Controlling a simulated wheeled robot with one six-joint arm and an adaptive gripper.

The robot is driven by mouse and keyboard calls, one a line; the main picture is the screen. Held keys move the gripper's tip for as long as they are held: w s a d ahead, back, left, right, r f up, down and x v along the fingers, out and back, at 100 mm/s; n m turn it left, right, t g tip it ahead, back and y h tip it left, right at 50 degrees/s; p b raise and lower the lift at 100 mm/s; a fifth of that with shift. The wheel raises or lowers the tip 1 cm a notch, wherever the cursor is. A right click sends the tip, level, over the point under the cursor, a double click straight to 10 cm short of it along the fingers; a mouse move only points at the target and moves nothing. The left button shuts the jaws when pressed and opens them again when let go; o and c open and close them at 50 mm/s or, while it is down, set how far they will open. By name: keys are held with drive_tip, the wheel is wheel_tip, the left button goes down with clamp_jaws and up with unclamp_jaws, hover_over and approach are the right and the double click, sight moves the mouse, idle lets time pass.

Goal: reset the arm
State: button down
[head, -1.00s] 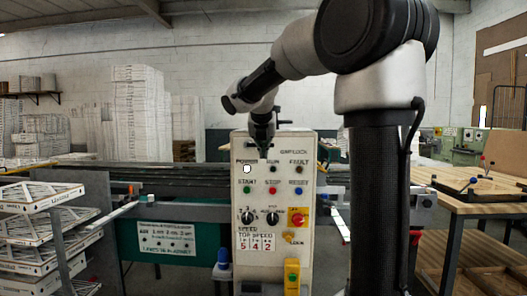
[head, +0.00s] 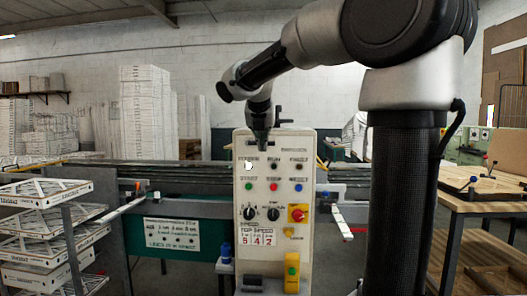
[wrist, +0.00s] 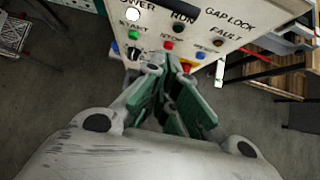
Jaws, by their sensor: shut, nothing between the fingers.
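My gripper (head: 262,146) hangs at the end of my arm, in front of the upper part of a pale control panel (head: 244,226) in the head view. In the wrist view my gripper (wrist: 167,72) has its green-padded fingers close together, with nothing held. The panel (wrist: 95,18) lies beyond the fingertips there, with a lit white power lamp (wrist: 133,14) and a green start button (wrist: 134,35). A red stop button (wrist: 168,45) shows close to the fingertips. I cannot tell whether the fingers touch the panel.
A rack of framed filters (head: 45,222) stands at the left. A wooden workbench (head: 485,205) stands at the right. A yellow switch box (head: 292,272) sits low on the panel. Grey floor shows in the wrist view.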

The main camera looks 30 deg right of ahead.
drive_tip(key=s+a+f+m+y, duration=0.1)
drive_tip(key=s+f+m, duration=0.5)
drive_tip(key=s+m, duration=0.3)
drive_tip(key=s+a+f+m+g+y, duration=0.1)
drive_tip(key=s+f+m+y, duration=0.1)
drive_tip(key=s+f+m, duration=0.4)
drive_tip(key=s+a+f+m+g+y, duration=0.1)
drive_tip(key=s+f+m, duration=0.5)
drive_tip(key=s+m, duration=0.8)
drive_tip(key=shift+s+a+f, duration=0.3)
drive_tip(key=shift+s+a, duration=0.2)
drive_tip(key=shift+s, duration=0.1)
